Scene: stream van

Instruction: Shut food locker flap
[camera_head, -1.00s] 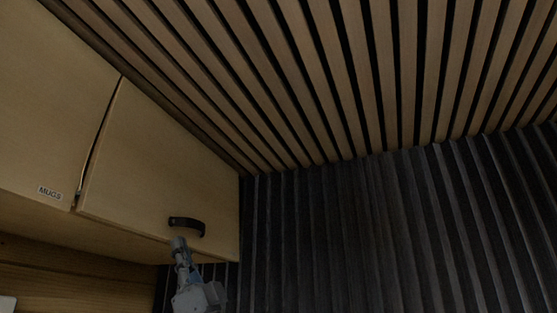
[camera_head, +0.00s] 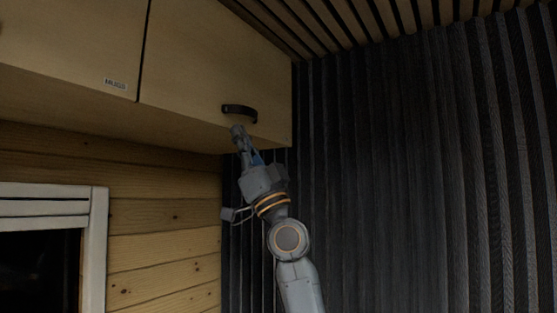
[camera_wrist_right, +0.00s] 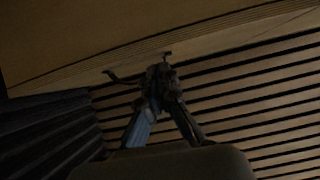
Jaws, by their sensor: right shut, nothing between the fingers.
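The food locker flap (camera_head: 205,65) is the pale wooden overhead door at the right end of the cabinet row, with a dark curved handle (camera_head: 240,112). It looks level with the neighbouring door, with only a thin dark seam between them. My right gripper (camera_head: 238,130) is shut and empty, just below the handle at the flap's lower part. In the right wrist view its fingertips (camera_wrist_right: 159,72) are close to the flap (camera_wrist_right: 90,35); I cannot tell whether they touch it. My left gripper is out of view.
The door labelled MUGS (camera_head: 70,40) is left of the flap and looks shut. A dark ribbed wall (camera_head: 400,170) stands to the right, under a slatted ceiling (camera_head: 340,22). A white-framed window (camera_head: 98,240) is at lower left.

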